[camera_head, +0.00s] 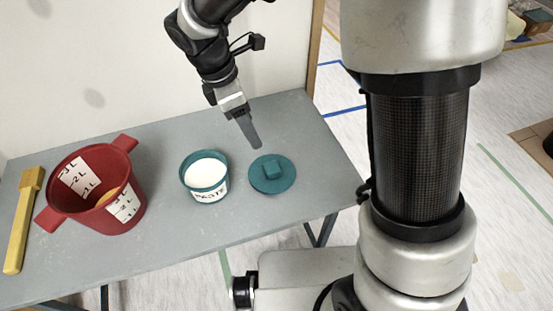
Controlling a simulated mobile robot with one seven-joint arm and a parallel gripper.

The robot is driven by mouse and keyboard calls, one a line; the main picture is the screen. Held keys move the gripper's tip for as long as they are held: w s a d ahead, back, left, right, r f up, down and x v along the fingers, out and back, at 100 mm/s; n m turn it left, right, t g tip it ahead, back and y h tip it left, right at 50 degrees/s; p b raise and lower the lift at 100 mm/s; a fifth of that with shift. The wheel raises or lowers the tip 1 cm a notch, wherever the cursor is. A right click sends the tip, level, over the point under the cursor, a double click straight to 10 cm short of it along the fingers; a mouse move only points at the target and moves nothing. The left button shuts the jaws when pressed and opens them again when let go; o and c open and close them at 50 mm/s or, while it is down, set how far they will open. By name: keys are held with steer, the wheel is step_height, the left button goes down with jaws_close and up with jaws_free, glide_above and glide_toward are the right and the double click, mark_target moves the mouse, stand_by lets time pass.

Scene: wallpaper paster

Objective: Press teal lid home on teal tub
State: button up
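The teal tub (206,193) stands upright on the grey table, uncovered, with white paste inside and a label reading PASTE on its front. The teal lid (285,184) lies flat on the table to the right of the tub, apart from it, with its square knob (271,168) facing up. My gripper (256,145) points down above and just behind the lid, apart from it as far as I can see. Its fingers show as one grey shape from this side, so I cannot tell whether they are open or shut. Nothing is visibly held.
A red bucket (113,215) with handles and white measuring labels stands left of the tub. A yellow brush-like tool (20,235) lies at the table's left end. The grey table (230,238) is bare in front of the tub, and a pale wall (100,60) rises behind it.

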steer(key=b, duration=0.2)
glide_above(271, 167)
steer(key=a, duration=0.2)
steer(key=f, duration=1.1)
steer(key=shift+s+f, duration=0.15)
steer(key=shift+s, duration=0.2)
steer(key=shift+b+x, duration=0.95)
steer(key=shift+x, duration=2.05)
steer(key=shift+w+d, duration=0.1)
steer(key=shift+c, duration=0.5)
steer(key=c, duration=1)
